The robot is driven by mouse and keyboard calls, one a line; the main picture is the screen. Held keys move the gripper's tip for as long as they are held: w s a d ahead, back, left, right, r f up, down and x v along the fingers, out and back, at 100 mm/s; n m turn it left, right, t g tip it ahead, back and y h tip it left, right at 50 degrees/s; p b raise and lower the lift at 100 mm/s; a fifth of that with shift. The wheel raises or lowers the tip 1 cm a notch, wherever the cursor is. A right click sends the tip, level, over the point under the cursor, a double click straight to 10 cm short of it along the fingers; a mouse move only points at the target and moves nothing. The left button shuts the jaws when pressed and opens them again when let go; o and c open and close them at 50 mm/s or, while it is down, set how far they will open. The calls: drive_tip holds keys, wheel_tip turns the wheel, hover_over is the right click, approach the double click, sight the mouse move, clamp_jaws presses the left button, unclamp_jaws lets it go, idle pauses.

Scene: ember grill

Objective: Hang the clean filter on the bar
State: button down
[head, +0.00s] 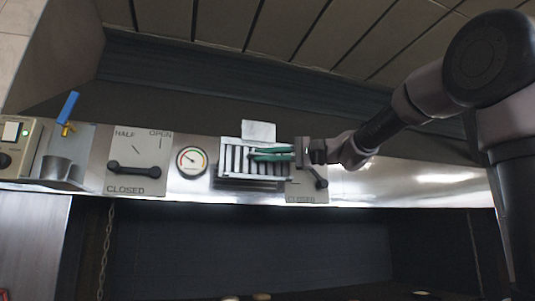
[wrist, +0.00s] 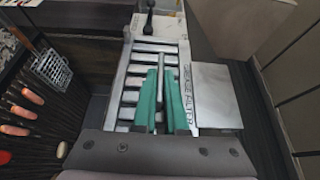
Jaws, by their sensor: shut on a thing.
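The filter (head: 228,158) is a silver slatted frame in front of the steel hood front, right of the gauge. In the wrist view the filter (wrist: 185,62) fills the middle, with "GREASE FILTER" lettering along its right side. My gripper (head: 254,155) reaches in from the right, its green fingers across the filter's face. In the wrist view my gripper (wrist: 163,75) is shut on the filter's thin middle handle. A dark edge shows below the filter in the head view. I cannot tell whether it is the bar, or whether the filter touches it.
A damper plate with a black lever (head: 135,170) is left of the gauge (head: 192,161). Another lever (head: 320,180) is close under my gripper. A pale plate (head: 258,130) shows above the filter. A wire basket (wrist: 52,68) and several handled tools hang left in the wrist view.

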drive_tip(key=w+a+f, duration=0.2)
drive_tip(key=w+a, duration=0.1)
drive_tip(key=w, duration=0.7)
drive_tip(key=shift+w, duration=0.3)
idle(0.6)
drive_tip(key=c, duration=0.9)
unclamp_jaws()
drive_tip(key=shift+d, duration=0.15)
